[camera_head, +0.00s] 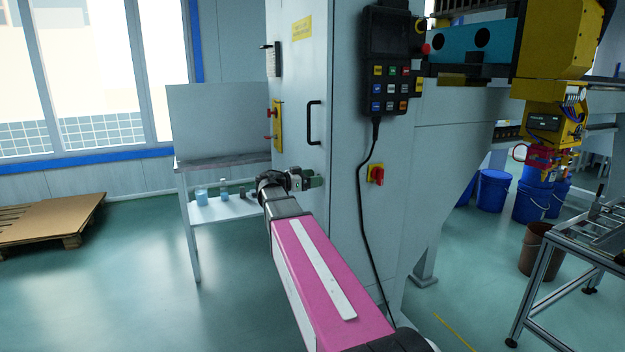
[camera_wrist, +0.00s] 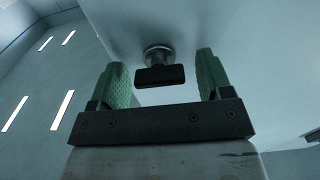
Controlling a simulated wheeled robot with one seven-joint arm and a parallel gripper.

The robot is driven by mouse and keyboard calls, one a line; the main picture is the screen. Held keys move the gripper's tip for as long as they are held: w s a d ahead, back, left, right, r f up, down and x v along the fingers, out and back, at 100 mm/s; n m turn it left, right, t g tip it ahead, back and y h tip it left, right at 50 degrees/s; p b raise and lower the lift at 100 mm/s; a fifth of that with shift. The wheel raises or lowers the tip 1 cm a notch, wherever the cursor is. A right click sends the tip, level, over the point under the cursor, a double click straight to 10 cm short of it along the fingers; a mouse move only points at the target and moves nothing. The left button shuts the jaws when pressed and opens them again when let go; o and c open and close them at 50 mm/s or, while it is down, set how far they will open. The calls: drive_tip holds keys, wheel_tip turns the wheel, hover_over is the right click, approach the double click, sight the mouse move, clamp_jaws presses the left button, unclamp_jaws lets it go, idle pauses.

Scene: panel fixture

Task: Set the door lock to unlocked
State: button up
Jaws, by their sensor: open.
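The door lock (camera_wrist: 160,76) shows in the wrist view as a black bar-shaped knob on a round silver collar, standing out from the pale cabinet door. The bar lies nearly level in that view. My gripper (camera_wrist: 162,66) is open, with one green-padded finger on each side of the knob and a visible gap on both sides. In the head view my gripper (camera_head: 308,180) is at the cabinet door (camera_head: 300,75), below the black door handle (camera_head: 314,122). The lock cannot be made out there, behind my gripper.
A yellow plate with red switches (camera_head: 277,126) is on the door left of the handle. A black control pendant (camera_head: 390,60) hangs on the cabinet with its cable, above a red rotary switch (camera_head: 376,174). A side table (camera_head: 222,162) with bottles stands left.

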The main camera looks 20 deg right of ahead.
drive_tip(key=c, duration=0.9)
drive_tip(key=shift+n, duration=0.4)
drive_tip(key=n, duration=0.4)
drive_tip(key=shift+w, duration=0.1)
drive_tip(key=n, duration=0.4)
drive_tip(key=shift+f, duration=0.1)
drive_tip(key=n, duration=0.5)
drive_tip(key=shift+w, duration=0.1)
drive_tip(key=shift+f+n, duration=0.1)
drive_tip(key=shift+n, duration=1.9)
